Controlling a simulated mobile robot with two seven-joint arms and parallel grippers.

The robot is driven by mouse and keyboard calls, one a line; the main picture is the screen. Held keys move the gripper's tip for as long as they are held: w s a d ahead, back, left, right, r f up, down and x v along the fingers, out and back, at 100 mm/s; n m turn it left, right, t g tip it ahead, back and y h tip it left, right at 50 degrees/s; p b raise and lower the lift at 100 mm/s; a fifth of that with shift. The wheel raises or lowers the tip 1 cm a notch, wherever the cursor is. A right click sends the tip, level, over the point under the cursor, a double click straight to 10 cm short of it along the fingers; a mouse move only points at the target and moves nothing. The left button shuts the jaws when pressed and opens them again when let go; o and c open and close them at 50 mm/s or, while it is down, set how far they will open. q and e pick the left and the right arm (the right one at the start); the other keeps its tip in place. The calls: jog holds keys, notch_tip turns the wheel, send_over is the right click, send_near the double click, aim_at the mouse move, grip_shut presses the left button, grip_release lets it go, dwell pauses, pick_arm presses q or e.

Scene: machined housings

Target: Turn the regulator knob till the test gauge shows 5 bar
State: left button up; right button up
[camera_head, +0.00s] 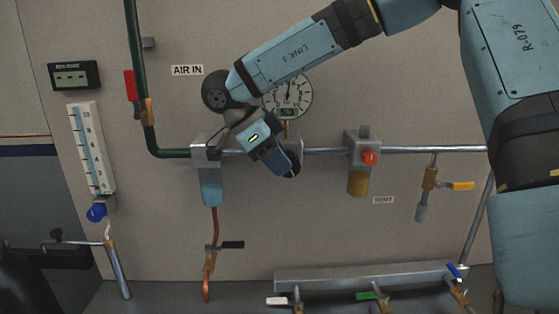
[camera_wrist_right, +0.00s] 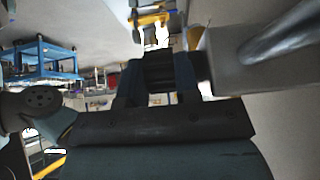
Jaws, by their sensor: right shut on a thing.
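The round white test gauge (camera_head: 288,97) is on the wall panel, partly covered by my right arm. My right gripper (camera_head: 289,170) is in front of the regulator below the gauge. In the right wrist view, its fingers (camera_wrist_right: 158,78) are shut on the dark ribbed regulator knob (camera_wrist_right: 157,67), beside a grey metal regulator body (camera_wrist_right: 250,70). In the head view the gripper hides the knob, and only an edge of the body shows. My left gripper is not in view.
A grey pipe (camera_head: 325,151) runs right to a block with a red button (camera_head: 369,157). Left stand a filter unit (camera_head: 211,185), a green pipe (camera_head: 143,75) with a red handle (camera_head: 130,85) and a flow tube (camera_head: 92,150). A valve manifold (camera_head: 365,279) lies below.

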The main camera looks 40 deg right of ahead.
dwell(0.3)
jog(key=o, duration=0.6)
jog(key=shift+o, duration=0.2)
jog(key=shift+w+a+r, duration=0.1)
jog(key=shift+r, duration=0.1)
jog(key=p+v, duration=0.3)
jog(key=v, duration=1)
jog(key=shift+a+p, duration=0.2)
jog(key=shift+p, duration=0.1)
